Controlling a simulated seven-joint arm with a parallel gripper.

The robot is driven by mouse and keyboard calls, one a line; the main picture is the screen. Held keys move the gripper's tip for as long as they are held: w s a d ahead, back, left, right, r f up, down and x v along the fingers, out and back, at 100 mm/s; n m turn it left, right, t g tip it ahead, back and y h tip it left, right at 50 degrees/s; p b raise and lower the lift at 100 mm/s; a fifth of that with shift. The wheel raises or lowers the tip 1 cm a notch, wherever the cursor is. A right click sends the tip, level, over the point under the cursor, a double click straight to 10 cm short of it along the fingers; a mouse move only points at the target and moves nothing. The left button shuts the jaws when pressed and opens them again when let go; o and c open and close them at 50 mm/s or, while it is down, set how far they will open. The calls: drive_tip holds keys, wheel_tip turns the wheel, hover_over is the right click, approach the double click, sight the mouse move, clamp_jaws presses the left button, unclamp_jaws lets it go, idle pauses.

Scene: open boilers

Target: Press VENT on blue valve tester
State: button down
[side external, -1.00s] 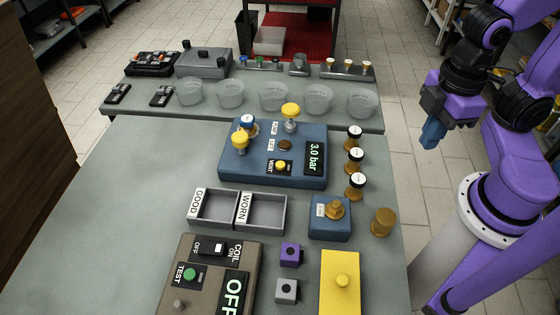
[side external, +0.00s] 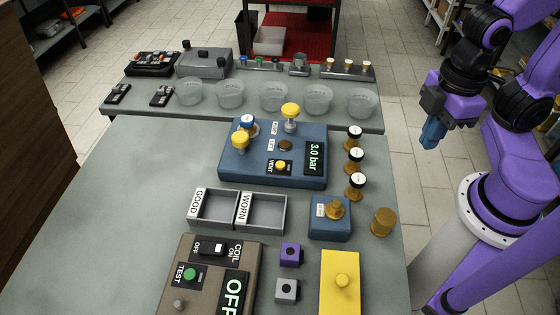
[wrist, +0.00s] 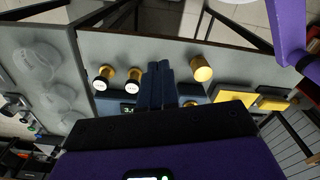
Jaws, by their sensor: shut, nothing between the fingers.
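The blue valve tester (side external: 232,172) sits in the middle of the table in the side view. Its display reads 3.0 bar. A yellow button (side external: 281,166) sits beside the VENT label at its front. Yellow knobs and a blue-capped valve stand on its top. My gripper (side external: 432,136) is raised to the right, beyond the table's right edge and apart from the tester. Its blue fingers are shut and empty. In the wrist view my gripper (wrist: 161,72) points over the table, and it hides most of the tester there.
A smaller blue block with a brass fitting (side external: 330,232), a brass cylinder (side external: 383,222), GOOD/WORN trays (side external: 262,228), a coil tester (side external: 212,270) and a yellow block (side external: 341,290) lie in front. Clear cups (side external: 273,97) stand behind.

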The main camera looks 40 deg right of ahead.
drive_tip(key=r+n+t, duration=0.1)
drive_tip(key=n+t, duration=0.8)
drive_tip(key=n, duration=2.3)
hover_over(280, 165)
drive_tip(key=shift+s+h, duration=0.4)
drive_tip(key=shift+f, duration=0.1)
drive_tip(key=shift+f, duration=4.25)
drive_tip(key=shift+f, duration=0.1)
